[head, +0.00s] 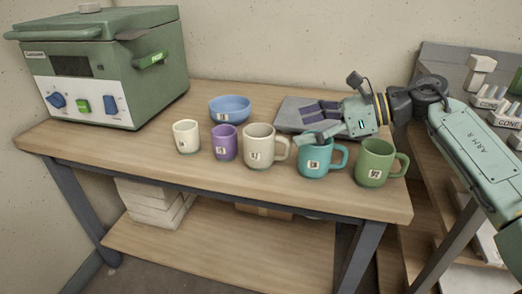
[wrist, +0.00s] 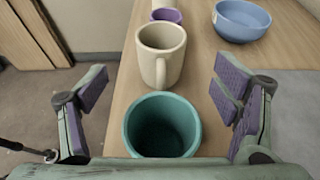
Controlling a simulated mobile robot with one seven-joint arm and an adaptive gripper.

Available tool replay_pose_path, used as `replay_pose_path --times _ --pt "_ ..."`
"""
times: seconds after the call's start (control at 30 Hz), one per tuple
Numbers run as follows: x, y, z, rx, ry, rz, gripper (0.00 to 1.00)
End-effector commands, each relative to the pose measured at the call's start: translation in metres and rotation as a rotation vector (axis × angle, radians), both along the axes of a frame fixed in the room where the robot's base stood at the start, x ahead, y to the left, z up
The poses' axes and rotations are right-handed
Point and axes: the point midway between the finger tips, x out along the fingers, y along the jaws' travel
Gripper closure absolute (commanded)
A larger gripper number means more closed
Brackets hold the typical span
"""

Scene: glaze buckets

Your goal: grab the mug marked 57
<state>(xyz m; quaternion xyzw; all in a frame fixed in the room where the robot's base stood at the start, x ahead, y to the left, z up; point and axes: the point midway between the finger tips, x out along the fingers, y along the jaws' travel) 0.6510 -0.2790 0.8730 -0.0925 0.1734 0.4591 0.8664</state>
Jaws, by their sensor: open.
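A row of mugs stands upright on the wooden table, each with a small white label. From left to right they are a small cream cup (head: 186,137), a purple cup (head: 225,142), a larger cream mug (head: 259,147), a teal mug (head: 314,157) and a green mug (head: 374,163). The green mug's label seems to end in 7; I cannot read the numbers surely. My gripper (head: 308,126) is open and empty, over the teal mug. In the wrist view, the teal mug (wrist: 162,127) is low between the fingers, with the cream mug (wrist: 161,52) beyond. The green mug is not seen there.
A blue bowl (head: 230,109) stands behind the cups. A grey slab (head: 296,112) lies behind my gripper. A green kiln-like box (head: 105,65) fills the table's left end. A shelf unit with small white pieces (head: 489,96) stands at the right. The front table edge is close to the mugs.

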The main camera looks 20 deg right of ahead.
Motion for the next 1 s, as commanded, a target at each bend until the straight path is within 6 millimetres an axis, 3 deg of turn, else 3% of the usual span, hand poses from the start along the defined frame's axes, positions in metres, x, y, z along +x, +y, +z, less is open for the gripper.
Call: replay_pose_path --times 0.1,0.37,0.63,1.0 --pt "0.011 0.017 -0.007 0.000 0.001 0.005 0.18" --pt "0.023 0.034 -0.014 0.002 0.001 0.004 0.18" --pt "0.045 0.064 -0.024 0.001 0.000 0.004 0.18" --pt "0.049 0.070 -0.028 0.003 -0.001 0.001 0.21"
